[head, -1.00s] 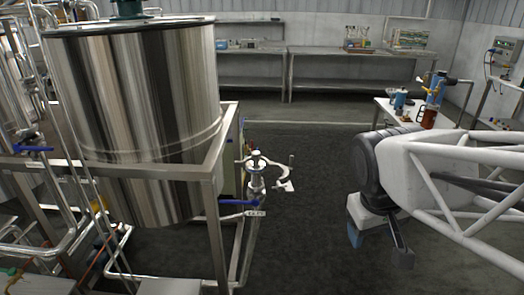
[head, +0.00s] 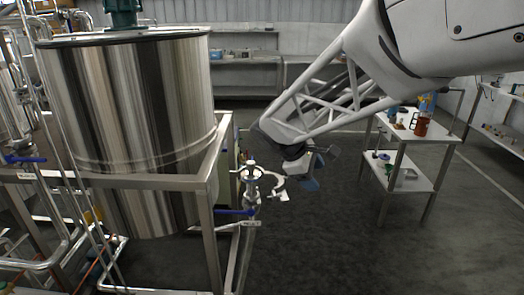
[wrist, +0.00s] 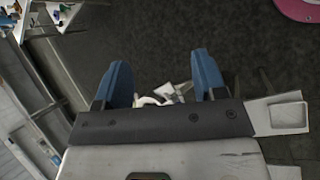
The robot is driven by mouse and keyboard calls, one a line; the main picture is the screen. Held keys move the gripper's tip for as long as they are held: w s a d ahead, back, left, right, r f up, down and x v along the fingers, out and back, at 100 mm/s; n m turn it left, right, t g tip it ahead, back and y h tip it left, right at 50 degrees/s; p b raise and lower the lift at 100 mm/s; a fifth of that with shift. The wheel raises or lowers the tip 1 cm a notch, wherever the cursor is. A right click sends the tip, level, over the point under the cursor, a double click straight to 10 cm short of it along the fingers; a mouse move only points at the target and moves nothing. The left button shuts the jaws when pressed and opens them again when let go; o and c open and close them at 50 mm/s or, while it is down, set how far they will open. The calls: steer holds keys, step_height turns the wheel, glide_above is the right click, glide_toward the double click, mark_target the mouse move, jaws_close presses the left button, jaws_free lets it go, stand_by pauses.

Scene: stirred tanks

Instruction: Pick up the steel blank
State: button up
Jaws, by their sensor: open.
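I cannot single out the steel blank with certainty. A small metal cap-like top (head: 251,164) sits on the upright valve fitting (head: 251,187) at the tank's front right. An open, hook-shaped clamp (head: 272,180) sticks out beside it to the right. My gripper (head: 314,172) is just right of the clamp, apart from the fitting, open and seemingly empty. In the wrist view my gripper's blue fingers (wrist: 161,65) are spread over dark floor. Pale pieces (wrist: 168,92) show between them, partly hidden by the gripper's body; I cannot tell what they are.
The big steel tank (head: 135,110) stands in a metal frame (head: 207,220) left of my gripper. A blue valve handle (head: 235,211) juts out below the fitting. A white trolley (head: 410,181) with bottles and small items stands at right. The floor between is clear.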

steer(key=w+a+f+n+t+h, duration=0.1)
steer(key=w+a+f+n, duration=0.15)
steer(key=w+a, duration=0.3)
steer(key=w+a+f+n+t+h, duration=0.1)
steer(key=w+a+n+h, duration=0.1)
steer(key=w+a+n, duration=0.3)
steer(key=n+t+h, duration=0.1)
steer(key=n+t, duration=0.3)
steer(key=n, duration=0.1)
glide_toward(255, 171)
steer(key=shift+w+d+r+m, duration=0.15)
steer(key=shift+w+d+r, duration=0.15)
steer(key=shift+r, duration=0.3)
steer(key=shift+w+d+r+m, duration=0.1)
steer(key=shift+w+d+r, duration=0.25)
steer(key=shift+r, duration=0.25)
steer(key=shift+x, duration=1.25)
steer(key=shift+d, duration=0.1)
steer(key=shift+x, duration=2.55)
steer(key=shift+s+d, duration=0.1)
steer(key=shift+s, duration=0.05)
steer(key=c, duration=1.2)
